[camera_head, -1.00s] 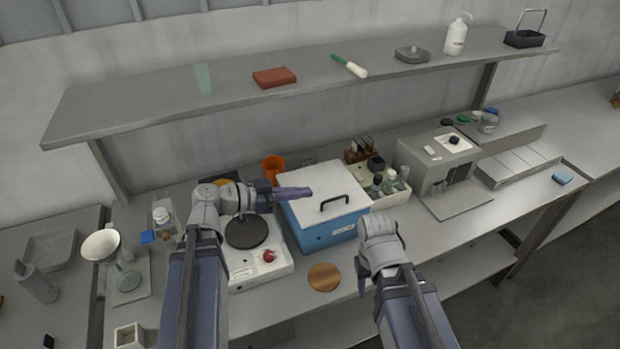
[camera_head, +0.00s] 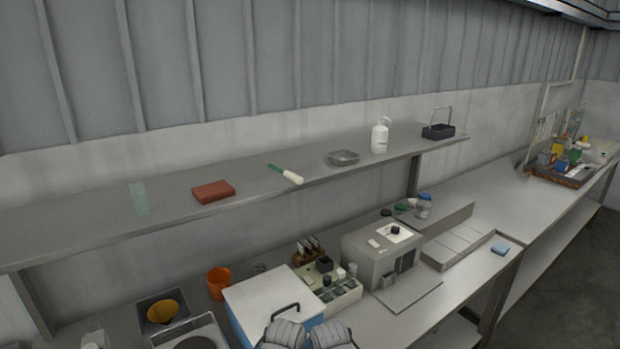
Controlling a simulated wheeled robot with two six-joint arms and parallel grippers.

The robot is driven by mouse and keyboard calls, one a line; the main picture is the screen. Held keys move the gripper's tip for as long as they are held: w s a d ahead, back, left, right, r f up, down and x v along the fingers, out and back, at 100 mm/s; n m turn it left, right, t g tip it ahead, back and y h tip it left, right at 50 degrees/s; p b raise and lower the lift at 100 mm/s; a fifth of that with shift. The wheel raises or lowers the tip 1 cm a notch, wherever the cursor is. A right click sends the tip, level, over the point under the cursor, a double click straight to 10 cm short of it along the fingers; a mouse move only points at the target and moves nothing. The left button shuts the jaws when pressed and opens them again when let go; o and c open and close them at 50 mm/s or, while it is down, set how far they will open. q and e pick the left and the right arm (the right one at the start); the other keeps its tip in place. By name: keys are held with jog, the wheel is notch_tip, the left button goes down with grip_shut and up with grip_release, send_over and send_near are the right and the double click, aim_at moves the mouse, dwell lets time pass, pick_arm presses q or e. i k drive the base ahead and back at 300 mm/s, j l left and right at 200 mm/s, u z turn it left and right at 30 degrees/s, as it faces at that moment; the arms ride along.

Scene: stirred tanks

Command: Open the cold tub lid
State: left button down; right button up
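The cold tub (camera_head: 236,331) stands on the bench at the bottom of the view, with only a little of its blue side showing. Its white lid (camera_head: 262,291) lies flat on top and looks closed. The black lid handle (camera_head: 285,307) arches over the lid near the bottom of the picture. Grey rounded parts of my own arms rise at the bottom edge in front of the tub and hide its front. The fingers of both my grippers are out of view, so their hold on anything does not show.
An orange cup (camera_head: 218,283) stands behind the tub at left. A white rack of bottles (camera_head: 339,297) stands close to its right, then a grey box-shaped device (camera_head: 371,262). A long shelf (camera_head: 240,209) runs above the bench. Bench space farther right is partly clear.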

aim_at(256, 301)
jog(key=k+j, duration=0.15)
jog(key=k, duration=0.35)
jog(key=k+j+u, duration=0.15)
jog(key=k, duration=0.35)
